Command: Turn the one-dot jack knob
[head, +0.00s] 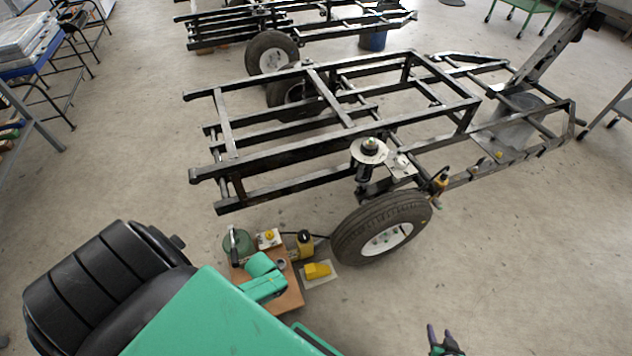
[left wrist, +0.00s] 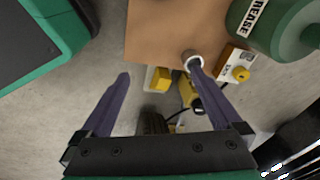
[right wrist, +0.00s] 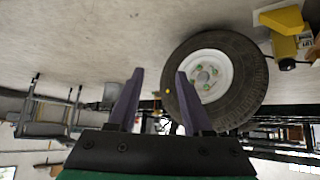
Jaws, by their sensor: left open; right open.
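In the head view a yellow-and-black jack (head: 305,245) stands by the brown board, left of the near wheel. A similar yellow part (head: 440,180) is on the frame behind that wheel. A white box with a yellow knob (head: 269,236) stands by the board; this knob shows in the left wrist view (left wrist: 240,73). I cannot make out dot markings on any knob. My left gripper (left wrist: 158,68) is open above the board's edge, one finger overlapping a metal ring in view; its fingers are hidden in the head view. My right gripper (head: 441,338) is open and empty, low over the floor, apart from the jacks.
The black trailer frame (head: 330,130) stands on a tyre (head: 381,228). The brown board (head: 288,299) holds a metal ring (head: 282,264), with a green grease container (head: 238,243) at its back. A yellow block (head: 317,271) lies beside it.

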